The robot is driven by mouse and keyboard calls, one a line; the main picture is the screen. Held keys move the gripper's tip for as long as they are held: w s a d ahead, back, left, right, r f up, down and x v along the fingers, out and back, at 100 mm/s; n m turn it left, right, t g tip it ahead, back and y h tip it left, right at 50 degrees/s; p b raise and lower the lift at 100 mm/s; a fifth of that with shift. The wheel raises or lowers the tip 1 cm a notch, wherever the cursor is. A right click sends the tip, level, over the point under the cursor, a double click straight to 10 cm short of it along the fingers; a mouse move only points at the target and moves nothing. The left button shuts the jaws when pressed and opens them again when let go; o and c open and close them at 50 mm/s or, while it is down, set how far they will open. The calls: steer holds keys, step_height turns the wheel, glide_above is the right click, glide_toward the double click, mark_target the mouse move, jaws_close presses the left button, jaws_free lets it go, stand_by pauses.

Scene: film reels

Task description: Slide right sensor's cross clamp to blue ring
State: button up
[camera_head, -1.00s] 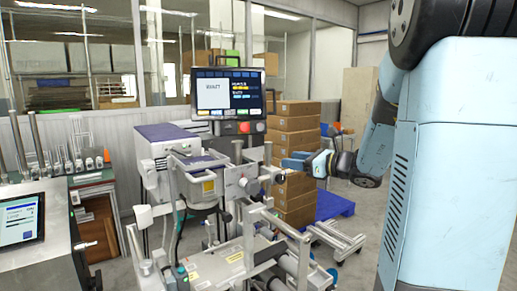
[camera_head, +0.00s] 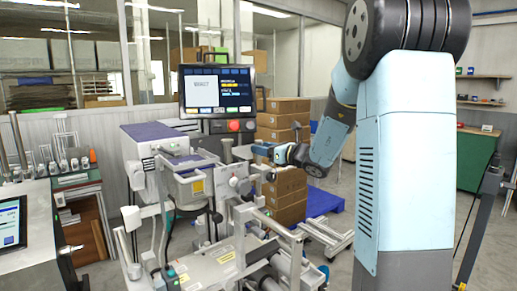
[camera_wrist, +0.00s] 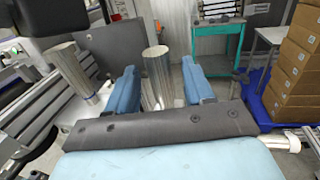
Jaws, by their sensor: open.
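The machine's grey clamp block with a round knob (camera_head: 239,186) sits at its middle, below the screen. I cannot tell for sure which part is the right sensor's cross clamp. My gripper (camera_head: 260,150) is at the machine's right side, above and right of that block. In the wrist view my gripper (camera_wrist: 160,85) has its two blue fingers apart, and a shiny metal post (camera_wrist: 157,66) shows between them. Whether the post lies between the fingertips or beyond them is unclear, and no contact shows.
A screen (camera_head: 216,90) stands above the machine. Stacked cartons (camera_head: 286,190) on a blue pallet (camera_head: 322,203) are behind my forearm. In the wrist view a second metal cylinder (camera_wrist: 65,65) and a dark panel (camera_wrist: 112,45) are at left.

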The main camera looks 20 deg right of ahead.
steer(key=shift+x, duration=1.2)
jaws_close()
